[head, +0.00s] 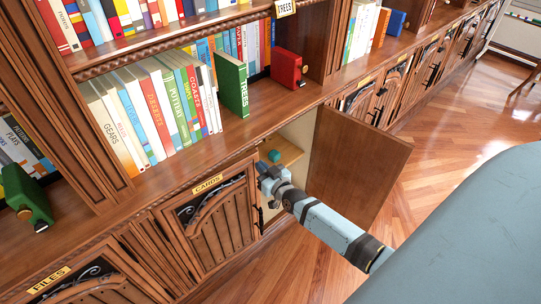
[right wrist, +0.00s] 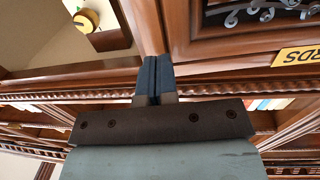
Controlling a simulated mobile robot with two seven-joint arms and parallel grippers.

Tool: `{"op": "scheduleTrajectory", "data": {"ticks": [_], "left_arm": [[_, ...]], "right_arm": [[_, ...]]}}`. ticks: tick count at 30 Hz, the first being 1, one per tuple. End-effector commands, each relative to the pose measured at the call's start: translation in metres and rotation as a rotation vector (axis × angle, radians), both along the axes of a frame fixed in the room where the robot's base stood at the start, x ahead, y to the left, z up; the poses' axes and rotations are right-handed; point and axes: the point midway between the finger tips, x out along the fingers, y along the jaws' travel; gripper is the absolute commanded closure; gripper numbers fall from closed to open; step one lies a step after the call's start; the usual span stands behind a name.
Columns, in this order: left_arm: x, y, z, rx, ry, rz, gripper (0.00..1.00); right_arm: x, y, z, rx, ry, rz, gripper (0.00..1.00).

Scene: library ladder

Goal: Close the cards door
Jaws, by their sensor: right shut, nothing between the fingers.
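The plate also shows, upside down, in the right wrist view (right wrist: 298,56). A plain brown door panel (head: 358,165) stands swung out on the right side of the opening; its front face is hidden. My right gripper (head: 264,170) is shut and empty at the opening, by the upper right corner of the CARDS door. In the right wrist view its fingers (right wrist: 154,76) are close to the wooden frame edge; contact cannot be told. My left gripper is not in view.
Inside the opening is a shelf (head: 290,150) with a small teal item (head: 274,156). A yellow round item (right wrist: 88,20) shows in the right wrist view. Wooden floor (head: 450,130) is clear at right.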

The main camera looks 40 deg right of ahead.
Motion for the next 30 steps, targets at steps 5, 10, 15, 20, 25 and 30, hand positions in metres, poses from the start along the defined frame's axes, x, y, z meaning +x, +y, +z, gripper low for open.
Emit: {"op": "scheduleTrajectory", "data": {"ticks": [5,10,15,20,25,30], "left_arm": [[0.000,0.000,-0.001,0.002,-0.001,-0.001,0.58],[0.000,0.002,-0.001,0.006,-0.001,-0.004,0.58],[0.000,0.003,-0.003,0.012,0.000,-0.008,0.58],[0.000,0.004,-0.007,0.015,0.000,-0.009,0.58],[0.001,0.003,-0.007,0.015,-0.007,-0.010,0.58],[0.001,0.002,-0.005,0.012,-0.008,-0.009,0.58]], "right_arm": [[0.009,0.000,0.000,-0.001,0.000,0.000,1.00],[0.009,0.000,0.000,-0.001,0.000,0.000,1.00],[0.010,0.000,0.000,-0.001,0.000,0.000,1.00],[0.028,-0.001,-0.001,0.000,-0.003,-0.001,1.00],[0.049,-0.001,0.000,0.000,-0.001,-0.001,1.00],[0.051,-0.001,0.003,0.000,-0.005,-0.001,1.00]]}}
